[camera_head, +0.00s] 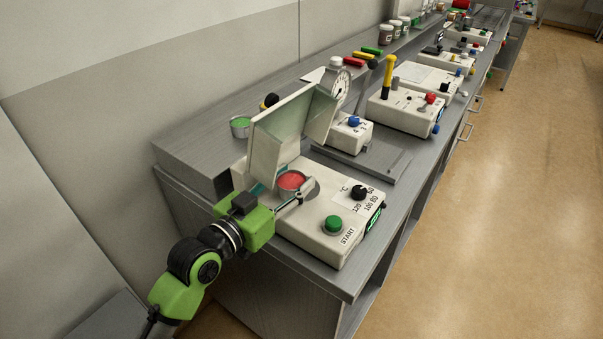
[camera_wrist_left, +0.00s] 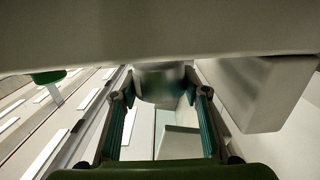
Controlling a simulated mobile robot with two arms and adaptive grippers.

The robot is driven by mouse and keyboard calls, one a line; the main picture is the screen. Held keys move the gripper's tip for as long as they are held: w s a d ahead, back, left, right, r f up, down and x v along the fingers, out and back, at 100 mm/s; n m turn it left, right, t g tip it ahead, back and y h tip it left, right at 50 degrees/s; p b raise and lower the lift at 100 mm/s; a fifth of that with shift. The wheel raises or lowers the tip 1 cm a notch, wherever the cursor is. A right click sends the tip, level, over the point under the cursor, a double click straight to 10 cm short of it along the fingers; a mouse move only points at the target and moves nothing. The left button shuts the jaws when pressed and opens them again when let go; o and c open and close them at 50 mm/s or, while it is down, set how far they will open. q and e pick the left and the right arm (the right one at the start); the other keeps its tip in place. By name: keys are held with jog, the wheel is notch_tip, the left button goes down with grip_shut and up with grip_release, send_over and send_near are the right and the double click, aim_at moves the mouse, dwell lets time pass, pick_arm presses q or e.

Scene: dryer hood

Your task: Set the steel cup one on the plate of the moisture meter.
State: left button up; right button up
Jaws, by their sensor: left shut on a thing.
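The moisture meter (camera_head: 312,232) is a white box with its hood (camera_head: 279,125) raised, a green START button and a black dial. My left gripper (camera_head: 281,190) reaches in from the left under the hood. It is shut on a steel cup (camera_head: 291,182) with red contents, which I take for steel cup one. The cup is upright over the meter's top. A grey patch, perhaps the plate, shows at its right; I cannot tell whether the cup touches it. In the left wrist view the cup (camera_wrist_left: 158,82) sits between the fingers of the gripper (camera_wrist_left: 160,97). My right gripper is out of view.
Another steel cup (camera_head: 240,127) with green contents stands on the raised ledge behind the meter. A round dial gauge (camera_head: 340,88) and a box with a blue knob (camera_head: 343,136) stand beyond the hood. More instruments line the bench. The floor at right is clear.

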aim_at(301, 177)
pick_arm(q)
jog(key=x, duration=0.4)
jog(key=shift+f+p, duration=0.3)
jog(key=shift+f, duration=0.4)
jog(key=shift+s+a, duration=0.1)
jog(key=shift+a, duration=0.05)
jog(key=shift+f, duration=0.1)
jog(key=o, duration=1.1)
